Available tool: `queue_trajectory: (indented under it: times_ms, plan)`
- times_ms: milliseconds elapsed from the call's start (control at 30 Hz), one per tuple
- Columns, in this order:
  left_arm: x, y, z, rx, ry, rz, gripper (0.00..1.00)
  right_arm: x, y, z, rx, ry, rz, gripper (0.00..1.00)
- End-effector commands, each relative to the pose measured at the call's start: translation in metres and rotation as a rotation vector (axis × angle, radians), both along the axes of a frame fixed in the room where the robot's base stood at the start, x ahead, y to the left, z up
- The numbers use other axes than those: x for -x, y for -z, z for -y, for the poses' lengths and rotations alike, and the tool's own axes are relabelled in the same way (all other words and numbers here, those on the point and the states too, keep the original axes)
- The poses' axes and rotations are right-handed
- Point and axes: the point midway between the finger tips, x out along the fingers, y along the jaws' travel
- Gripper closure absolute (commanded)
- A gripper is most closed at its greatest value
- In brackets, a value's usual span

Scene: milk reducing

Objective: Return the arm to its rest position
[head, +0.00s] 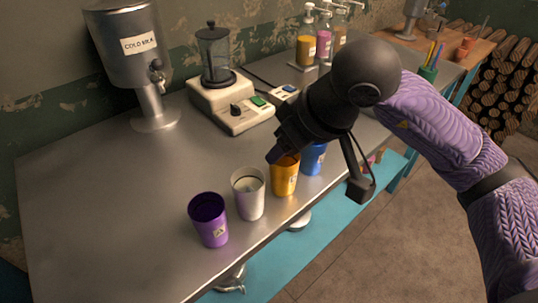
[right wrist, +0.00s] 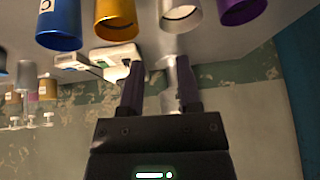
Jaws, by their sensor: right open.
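My right arm reaches in from the right in the head view, in a purple knitted sleeve. My right gripper (head: 277,152) hangs above the table's front edge, overlapping the rim of the yellow cup (head: 285,178). In the right wrist view, which is upside down, my right gripper (right wrist: 160,90) has its fingers apart with nothing held between them. The blue cup (head: 313,159), the white cup (head: 249,194) and the purple cup (head: 209,220) stand in a row with the yellow one. My left gripper is not in view.
A steel cold milk dispenser (head: 125,50) and a blender (head: 225,90) stand at the back of the metal table (head: 90,195). Pump bottles (head: 306,45) stand farther back. Stacked logs (head: 505,85) lie at the far right. The table's left side is clear.

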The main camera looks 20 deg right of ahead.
Motion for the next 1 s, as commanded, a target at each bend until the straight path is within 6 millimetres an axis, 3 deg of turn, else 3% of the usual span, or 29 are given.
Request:
queue_trajectory:
  times_ms: [33, 200, 633, 700, 767, 833, 900, 967, 1000]
  plan:
    - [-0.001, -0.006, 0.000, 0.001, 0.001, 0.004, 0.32, 0.005, -0.013, 0.003, 0.003, 0.001, 0.005, 0.57]
    - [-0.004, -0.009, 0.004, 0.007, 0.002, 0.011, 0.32, 0.014, -0.028, 0.008, 0.001, 0.001, 0.000, 0.57]
    - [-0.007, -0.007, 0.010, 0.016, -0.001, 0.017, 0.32, 0.015, -0.029, 0.008, -0.002, -0.001, -0.002, 0.57]
    - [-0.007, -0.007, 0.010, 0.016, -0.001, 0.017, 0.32, 0.017, -0.025, -0.003, -0.062, -0.007, -0.020, 0.57]
    - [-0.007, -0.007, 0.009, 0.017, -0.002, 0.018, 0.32, 0.025, -0.020, -0.031, -0.230, -0.016, -0.081, 0.57]
    - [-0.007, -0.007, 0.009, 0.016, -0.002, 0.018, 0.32, 0.046, -0.022, -0.085, -0.612, 0.003, -0.270, 0.57]
    - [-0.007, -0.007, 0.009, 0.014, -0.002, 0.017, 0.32, 0.072, -0.053, -0.134, -1.132, 0.104, -0.634, 0.57]
    - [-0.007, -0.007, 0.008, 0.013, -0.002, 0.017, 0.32, 0.076, -0.090, -0.146, -1.557, 0.250, -1.030, 0.57]
    - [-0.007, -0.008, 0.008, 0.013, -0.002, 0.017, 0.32, 0.068, -0.110, -0.138, -1.821, 0.370, -1.326, 0.57]
